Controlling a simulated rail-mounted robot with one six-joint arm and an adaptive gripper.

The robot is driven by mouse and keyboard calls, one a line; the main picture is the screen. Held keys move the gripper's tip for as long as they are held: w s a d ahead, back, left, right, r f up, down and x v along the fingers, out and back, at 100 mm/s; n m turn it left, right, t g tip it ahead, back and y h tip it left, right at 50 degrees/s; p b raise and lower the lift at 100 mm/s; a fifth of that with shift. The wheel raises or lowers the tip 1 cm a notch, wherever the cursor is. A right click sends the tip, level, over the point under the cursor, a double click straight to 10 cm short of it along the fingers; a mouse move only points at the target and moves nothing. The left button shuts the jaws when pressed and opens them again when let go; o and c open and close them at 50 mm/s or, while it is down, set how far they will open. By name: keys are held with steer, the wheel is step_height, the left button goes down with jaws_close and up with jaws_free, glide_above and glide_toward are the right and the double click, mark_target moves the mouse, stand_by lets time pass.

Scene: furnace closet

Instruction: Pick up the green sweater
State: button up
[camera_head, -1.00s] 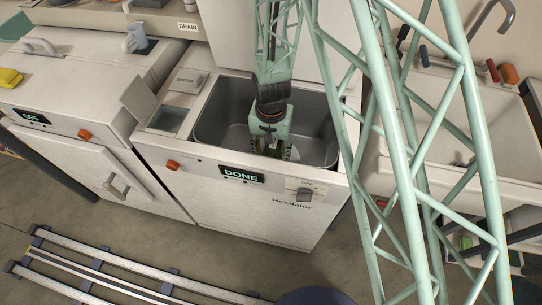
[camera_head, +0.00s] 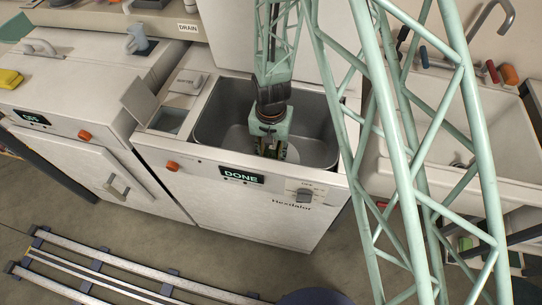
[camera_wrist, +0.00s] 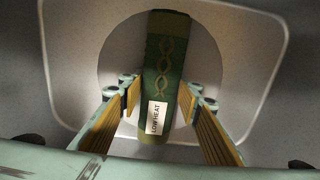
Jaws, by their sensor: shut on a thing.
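The green sweater (camera_wrist: 166,60) shows in the wrist view as a folded or rolled dark green bundle. It has a gold twisted pattern and a white LOW HEAT label. My gripper (camera_wrist: 160,99) has its ribbed yellow-lined fingers on either side of the bundle and is shut on it. In the head view my gripper (camera_head: 271,150) reaches down into the grey tub of the machine (camera_head: 315,119), whose panel reads DONE. The sweater is hard to make out there behind the fingers.
The tub walls surround my gripper on all sides. A small open lid (camera_head: 139,100) stands at the machine's left. A second machine (camera_head: 75,90) reading OFF is further left. A white sink (camera_head: 510,150) is at the right. Floor rails (camera_head: 120,275) run in front.

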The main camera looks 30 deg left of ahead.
mark_target(271, 153)
steer(key=shift+r+p, duration=0.95)
steer(key=shift+r, duration=4.05)
steer(key=shift+d+r+p, duration=0.25)
steer(key=shift+r+p, duration=0.05)
steer(key=shift+r, duration=0.2)
steer(key=s+d+r+p, duration=0.2)
steer(key=d+r+p, duration=0.7)
steer(key=r, duration=0.4)
steer(key=s+d+r+p, duration=0.3)
steer(key=d+r+p, duration=0.5)
steer(key=r, duration=0.4)
steer(key=shift+s+d+r+m+p, duration=0.3)
steer(key=shift+d+r+p, duration=0.1)
steer(key=shift+d, duration=0.2)
steer(key=shift+a, duration=0.1)
